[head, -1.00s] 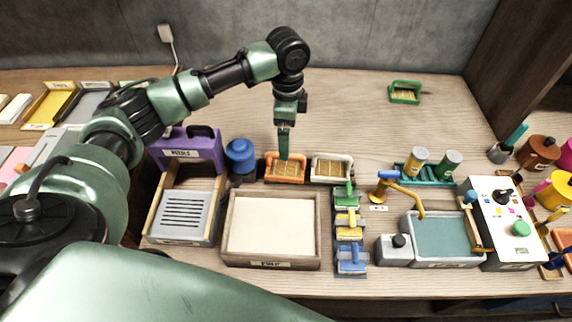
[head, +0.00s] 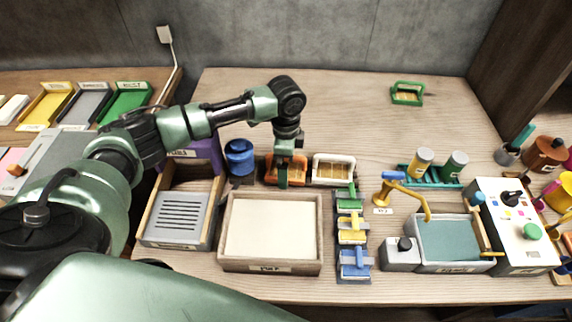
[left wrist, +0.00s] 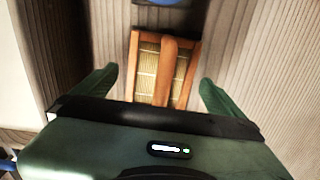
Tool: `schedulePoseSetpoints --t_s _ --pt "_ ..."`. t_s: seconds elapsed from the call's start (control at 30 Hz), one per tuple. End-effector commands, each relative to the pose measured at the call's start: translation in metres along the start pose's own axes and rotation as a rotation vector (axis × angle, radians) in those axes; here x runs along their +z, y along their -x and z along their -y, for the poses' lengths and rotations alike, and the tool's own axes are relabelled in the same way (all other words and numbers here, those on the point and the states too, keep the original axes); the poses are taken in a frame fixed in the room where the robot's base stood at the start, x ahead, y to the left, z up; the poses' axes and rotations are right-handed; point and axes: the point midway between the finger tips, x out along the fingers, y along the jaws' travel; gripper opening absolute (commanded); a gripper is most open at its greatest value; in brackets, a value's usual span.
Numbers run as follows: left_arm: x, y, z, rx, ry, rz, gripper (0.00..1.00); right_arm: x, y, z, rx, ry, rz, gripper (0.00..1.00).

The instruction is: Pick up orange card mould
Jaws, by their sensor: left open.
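The orange card mould (head: 271,167) lies on the table behind the pulp tray, partly hidden by my left gripper (head: 284,178) in the head view. In the left wrist view the orange mould (left wrist: 146,70) shows its orange frame, slatted mesh and a middle handle bar. My left gripper (left wrist: 157,88) is open, with one green finger on each side of the mould and gaps between. It is empty. Whether the fingertips are level with the mould is hard to tell. My right gripper is not in view.
A white mould (head: 333,182) stands close on the right, a blue round container (head: 239,156) on the left. The wooden pulp tray (head: 228,235) is in front. A green mould (head: 407,94) lies at the back right. The table behind is clear.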

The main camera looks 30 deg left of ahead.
Motion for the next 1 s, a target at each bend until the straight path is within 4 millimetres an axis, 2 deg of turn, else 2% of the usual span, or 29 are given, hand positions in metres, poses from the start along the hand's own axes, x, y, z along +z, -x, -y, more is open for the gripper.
schedulePoseSetpoints --t_s 0.27,0.37,0.5,0.53,0.83,1.0 --pt "0.000 -0.005 0.000 -0.001 -0.001 -0.001 1.00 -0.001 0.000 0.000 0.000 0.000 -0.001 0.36" --pt "0.000 -0.005 0.000 -0.001 -0.001 -0.001 0.78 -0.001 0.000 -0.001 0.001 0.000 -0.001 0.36" --pt "0.000 -0.005 0.000 -0.001 -0.001 -0.001 0.39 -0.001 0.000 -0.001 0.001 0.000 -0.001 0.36" --pt "-0.001 -0.005 0.000 -0.001 -0.001 -0.001 0.36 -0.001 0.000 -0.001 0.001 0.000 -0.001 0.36" --pt "-0.001 -0.002 0.000 -0.002 -0.001 -0.001 0.36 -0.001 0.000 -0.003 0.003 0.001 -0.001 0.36" --pt "-0.001 0.013 0.001 -0.004 0.000 -0.003 0.36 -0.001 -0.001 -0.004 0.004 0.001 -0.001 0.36"
